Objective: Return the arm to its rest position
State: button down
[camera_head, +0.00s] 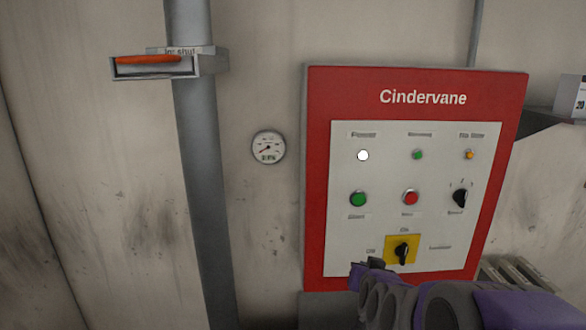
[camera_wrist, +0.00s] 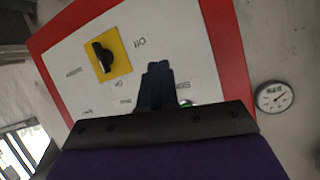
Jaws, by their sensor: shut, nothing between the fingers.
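My gripper (camera_head: 366,268) is at the lower right of the head view, in front of the lower edge of the red Cindervane panel (camera_head: 316,180). In the wrist view my gripper (camera_wrist: 158,72) points at the panel's white face, its fingers together with nothing between them. I cannot tell whether the fingertips touch the panel. My arm runs off toward the lower right of the head view. A black rotary switch on a yellow plate (camera_head: 391,243) is just right of and above my fingers; the yellow plate (camera_wrist: 119,55) also shows in the wrist view, to the left of my fingers.
The panel carries a lit white lamp (camera_head: 363,155), a green button (camera_head: 358,199), a red button (camera_head: 410,197) and a black selector (camera_head: 461,197). A round gauge (camera_head: 268,147), a grey pipe (camera_head: 203,170) and an orange-handled box (camera_head: 150,62) are to the left.

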jog(key=s+a+f+n+g+y, duration=0.1)
jog(key=s+a+f+g, duration=0.2)
jog(key=s, duration=0.6)
jog(key=s+a+f+n+g+y, duration=0.1)
jog(key=s+a+f+g, duration=0.2)
jog(key=s, duration=0.7)
jog(key=s+d+n+g+h, duration=0.1)
jog(key=s+d+g, duration=0.2)
jog(key=s, duration=1.9)
jog(key=f+g, duration=0.1)
jog(key=g, duration=0.4)
jog(key=shift+s+g, duration=0.3)
jog(key=shift+g, duration=0.1)
jog(key=shift+a, duration=0.1)
